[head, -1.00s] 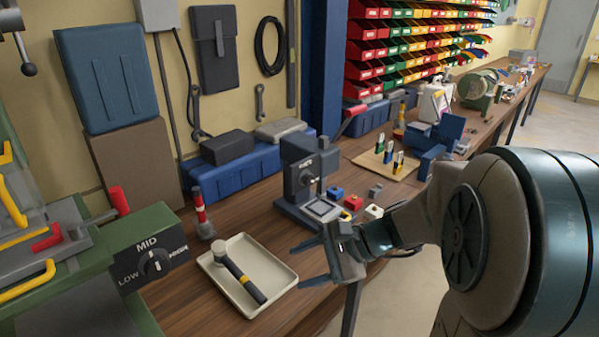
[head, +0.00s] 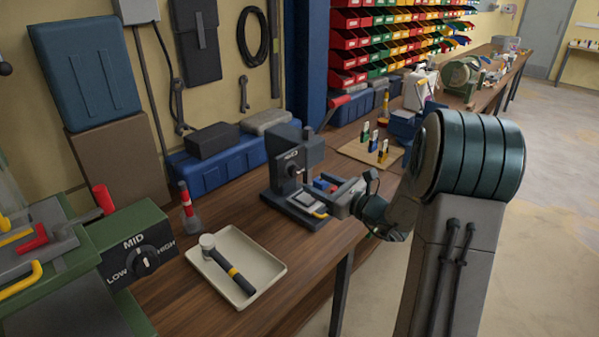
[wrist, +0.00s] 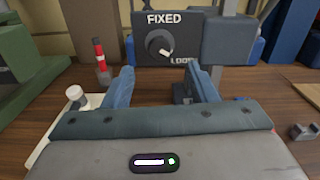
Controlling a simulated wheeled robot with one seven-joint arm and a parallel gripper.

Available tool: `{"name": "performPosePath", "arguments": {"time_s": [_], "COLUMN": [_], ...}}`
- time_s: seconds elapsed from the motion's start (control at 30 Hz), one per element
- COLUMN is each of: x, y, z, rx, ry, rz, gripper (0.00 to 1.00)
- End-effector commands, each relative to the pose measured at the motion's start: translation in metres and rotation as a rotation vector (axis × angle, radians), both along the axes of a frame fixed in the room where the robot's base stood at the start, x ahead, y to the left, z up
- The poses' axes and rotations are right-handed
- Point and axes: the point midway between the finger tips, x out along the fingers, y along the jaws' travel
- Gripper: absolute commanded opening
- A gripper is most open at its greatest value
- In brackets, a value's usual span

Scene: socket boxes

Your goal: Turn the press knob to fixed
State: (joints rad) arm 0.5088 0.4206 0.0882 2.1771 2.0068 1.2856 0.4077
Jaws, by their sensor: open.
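The press (head: 290,165) is a dark grey machine on the wooden bench, with a lever carrying a red grip. Its round black knob (wrist: 158,43) shows in the wrist view on the dark front face. FIXED is written above the knob, and LOOSE, partly covered, at its lower right. The knob's white mark points to the lower right, toward LOOSE. My gripper (wrist: 161,72) is open and empty, with its two blue fingers spread below and either side of the knob, apart from it. In the head view my gripper (head: 322,190) is beside the press, partly hard to make out.
A cream tray (head: 268,262) with a hammer (head: 225,262) lies left of the press. A red-and-white striped post (head: 187,200) stands behind the tray. A green machine with a LOW-MID-HIGH dial (head: 143,262) is at far left. A tool board (head: 362,153) lies to the right.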

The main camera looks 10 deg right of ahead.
Motion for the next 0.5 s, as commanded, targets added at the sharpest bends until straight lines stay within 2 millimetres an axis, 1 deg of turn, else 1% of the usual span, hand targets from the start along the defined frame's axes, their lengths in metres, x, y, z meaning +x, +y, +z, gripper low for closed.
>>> {"name": "performPosePath", "arguments": {"time_s": [0.03,0.2,0.33,0.5], "x": [0.009,0.036,0.051,0.06], "y": [0.008,0.027,0.037,0.044], "z": [0.002,0.001,0.001,0.001], "rx": [-0.001,-0.001,-0.001,-0.002], "ry": [0.0,0.0,0.0,-0.001], "rz": [0.004,0.004,0.003,0.001], "gripper": [0.52,0.52,0.52,0.52]}}
